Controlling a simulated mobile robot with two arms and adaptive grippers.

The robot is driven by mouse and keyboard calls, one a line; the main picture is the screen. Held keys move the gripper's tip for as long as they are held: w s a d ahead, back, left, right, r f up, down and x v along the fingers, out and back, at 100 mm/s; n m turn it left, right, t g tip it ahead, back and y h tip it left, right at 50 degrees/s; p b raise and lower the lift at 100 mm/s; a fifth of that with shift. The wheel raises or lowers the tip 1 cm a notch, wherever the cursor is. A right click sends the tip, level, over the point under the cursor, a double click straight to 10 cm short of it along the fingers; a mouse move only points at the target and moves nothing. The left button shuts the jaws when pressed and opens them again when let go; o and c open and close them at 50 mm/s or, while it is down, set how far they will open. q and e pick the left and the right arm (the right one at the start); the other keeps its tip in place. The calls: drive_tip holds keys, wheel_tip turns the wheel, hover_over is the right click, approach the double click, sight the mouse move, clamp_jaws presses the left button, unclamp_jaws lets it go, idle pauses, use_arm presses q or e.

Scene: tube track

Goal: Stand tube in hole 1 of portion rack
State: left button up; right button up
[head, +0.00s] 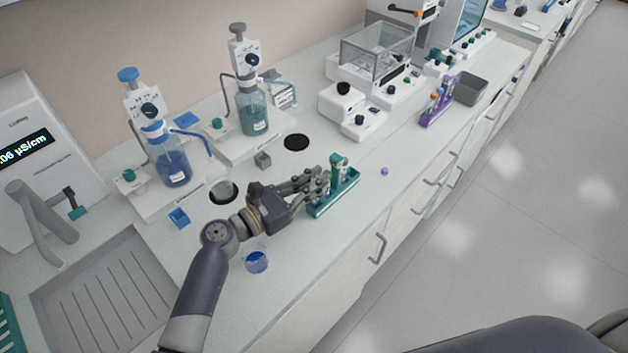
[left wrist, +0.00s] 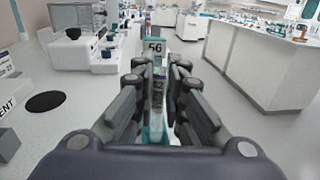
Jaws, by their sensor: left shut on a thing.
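My left gripper (head: 322,181) reaches over the bench to the teal rack (head: 322,208) and is shut on a tube (left wrist: 158,90) there. In the left wrist view the tube shows between the fingers (left wrist: 158,100), with a dark, purplish marking partly hidden by them. A teal part marked 56 (left wrist: 154,46) stands just beyond the fingertips. The tube's lower end is hidden, so I cannot tell whether it sits in a hole. A purple rack (head: 434,110) with small coloured items stands farther along the bench. My right gripper is not in view.
A small purple cap (head: 384,171) lies right of the teal rack. A blue beaker (head: 256,261) stands near my left arm. Bottles with dispensers (head: 172,166) and dark round openings (head: 296,142) are behind. The bench's front edge is close to the teal rack.

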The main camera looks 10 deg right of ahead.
use_arm(q)
drive_tip(key=shift+f, duration=0.2)
drive_tip(key=shift+f+b, duration=0.35)
drive_tip(key=shift+b, duration=0.1)
drive_tip(key=shift+f, duration=0.1)
drive_tip(key=shift+s+f, duration=0.1)
idle(0.3)
drive_tip(key=shift+s+f+b, duration=0.3)
drive_tip(key=shift+f+b, duration=0.45)
drive_tip(key=shift+f, duration=0.15)
drive_tip(key=shift+w+r+p, duration=0.2)
drive_tip(key=shift+r+p, duration=0.6)
drive_tip(key=shift+p, duration=0.1)
